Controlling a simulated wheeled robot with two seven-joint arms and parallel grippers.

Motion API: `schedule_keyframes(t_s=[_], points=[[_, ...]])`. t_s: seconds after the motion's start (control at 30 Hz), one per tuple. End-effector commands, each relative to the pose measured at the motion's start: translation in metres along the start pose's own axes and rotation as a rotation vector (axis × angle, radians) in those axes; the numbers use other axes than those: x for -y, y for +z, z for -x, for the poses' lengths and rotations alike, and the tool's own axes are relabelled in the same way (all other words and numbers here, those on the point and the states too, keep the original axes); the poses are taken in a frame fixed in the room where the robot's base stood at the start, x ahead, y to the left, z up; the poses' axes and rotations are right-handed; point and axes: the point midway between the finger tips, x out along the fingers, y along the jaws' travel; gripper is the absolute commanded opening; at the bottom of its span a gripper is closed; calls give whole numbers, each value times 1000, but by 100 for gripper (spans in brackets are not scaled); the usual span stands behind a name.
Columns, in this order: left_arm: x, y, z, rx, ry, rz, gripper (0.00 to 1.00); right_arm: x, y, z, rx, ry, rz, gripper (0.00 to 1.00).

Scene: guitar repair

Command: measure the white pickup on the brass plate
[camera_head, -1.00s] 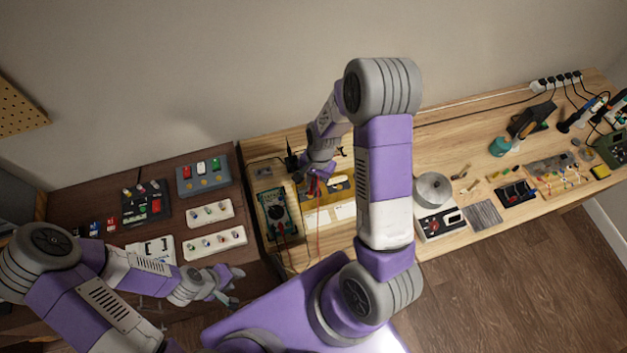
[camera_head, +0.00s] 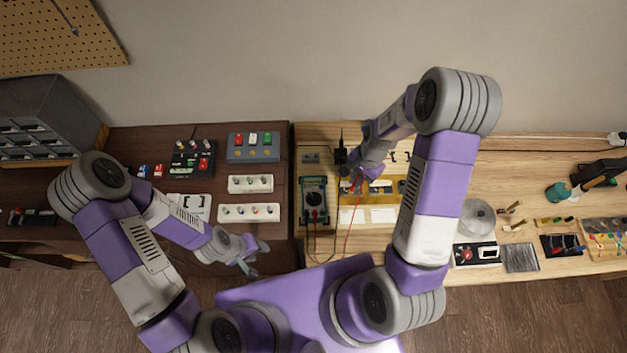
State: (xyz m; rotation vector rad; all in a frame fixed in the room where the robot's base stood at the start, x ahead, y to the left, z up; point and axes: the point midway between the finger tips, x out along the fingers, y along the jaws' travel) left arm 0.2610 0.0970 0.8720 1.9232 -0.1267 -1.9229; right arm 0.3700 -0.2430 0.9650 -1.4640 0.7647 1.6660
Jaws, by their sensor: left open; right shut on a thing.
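The brass plate (camera_head: 391,198) lies on the light wooden bench, partly hidden under my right arm. Pale pickups lie on it, among them a white one (camera_head: 377,183); my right gripper hides part of this row. A multimeter (camera_head: 314,194) with a green face lies left of the plate, with red and black leads. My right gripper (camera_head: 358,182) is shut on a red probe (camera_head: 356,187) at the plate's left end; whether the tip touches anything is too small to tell. My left gripper (camera_head: 256,257) is open and empty in front of the dark bench.
White strips with small knobs (camera_head: 249,213) and a grey box with coloured switches (camera_head: 253,147) stand on the dark bench. A round grey winder (camera_head: 476,218) and a box with a red dial (camera_head: 477,254) stand right of my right arm. A black stand (camera_head: 340,154) is behind the multimeter.

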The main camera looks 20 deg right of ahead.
Motion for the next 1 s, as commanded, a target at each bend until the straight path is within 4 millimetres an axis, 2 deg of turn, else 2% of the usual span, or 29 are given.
schedule_keyframes(t_s=[0.37, 1.0], points=[[-2, 0, 5, 0, 0, 0, 43, 0, 1, 5, 1, 2, 0, 0], [-18, 2, 47, 0, 0, 0, 43, 3, 10, 60, 0, 0, 1, 0]])
